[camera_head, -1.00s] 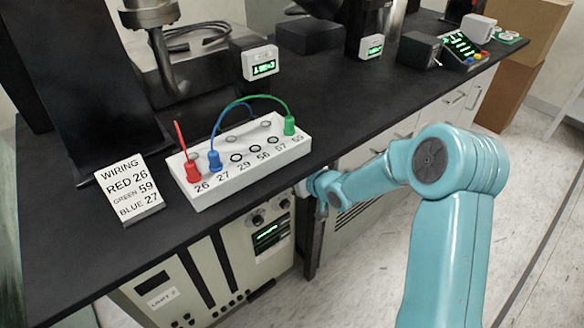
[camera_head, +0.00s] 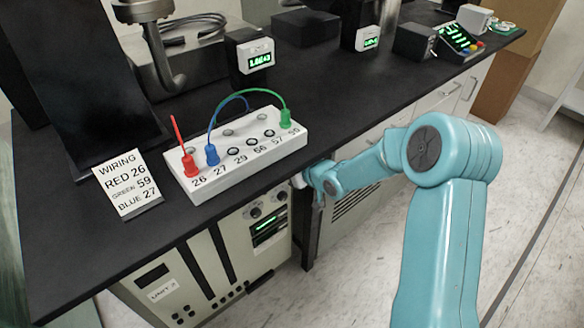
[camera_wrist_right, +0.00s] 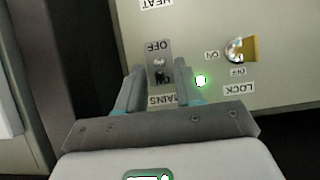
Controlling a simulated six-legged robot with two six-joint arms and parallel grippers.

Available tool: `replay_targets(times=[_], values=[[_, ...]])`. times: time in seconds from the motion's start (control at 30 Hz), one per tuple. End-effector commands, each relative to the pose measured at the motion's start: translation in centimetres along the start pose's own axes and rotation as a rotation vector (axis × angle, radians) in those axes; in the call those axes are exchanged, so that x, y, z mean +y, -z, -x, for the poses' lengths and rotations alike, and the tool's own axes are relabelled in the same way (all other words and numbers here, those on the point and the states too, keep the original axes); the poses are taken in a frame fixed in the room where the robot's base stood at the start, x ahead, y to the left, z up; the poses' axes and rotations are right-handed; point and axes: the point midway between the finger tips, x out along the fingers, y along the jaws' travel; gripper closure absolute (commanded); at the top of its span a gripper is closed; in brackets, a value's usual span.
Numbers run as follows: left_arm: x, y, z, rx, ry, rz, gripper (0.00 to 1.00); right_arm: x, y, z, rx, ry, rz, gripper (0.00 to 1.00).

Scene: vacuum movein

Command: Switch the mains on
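The mains switch (camera_wrist_right: 160,72) is a small metal toggle on a grey plate in the right wrist view, where the picture is upside down. An "OFF" label and a partly covered "MAINS" label (camera_wrist_right: 176,100) flank it. A green light (camera_wrist_right: 200,80) glows beside it. My right gripper (camera_wrist_right: 161,88) is open, its fingers on either side of the toggle; contact is not clear. In the head view my right gripper (camera_head: 303,183) is at the upper right of the cream unit (camera_head: 215,265), and the switch is hidden. My left gripper is not in view.
A lock with a brass key (camera_wrist_right: 248,48) and ON/OFF labels is close to the fingers. Above the unit is the black bench (camera_head: 100,235) with a white socket block (camera_head: 240,170) holding red, blue and green plugs, and a wiring card (camera_head: 128,185).

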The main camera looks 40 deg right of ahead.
Motion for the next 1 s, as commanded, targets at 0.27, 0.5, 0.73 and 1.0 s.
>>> replay_targets(times=[0.27,0.5,0.73,1.0], values=[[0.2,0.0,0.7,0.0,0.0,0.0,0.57,0.1,0.2,4.4,0.0,-0.003,0.0,0.65],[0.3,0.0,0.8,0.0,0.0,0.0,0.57,0.1,-2.7,10.2,-0.002,-0.004,-0.002,0.65],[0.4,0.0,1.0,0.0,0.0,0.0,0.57,0.1,-5.0,14.2,-0.002,-0.003,-0.002,0.65],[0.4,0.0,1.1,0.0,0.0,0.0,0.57,0.0,-5.7,15.6,0.0,-0.001,-0.001,0.65]])
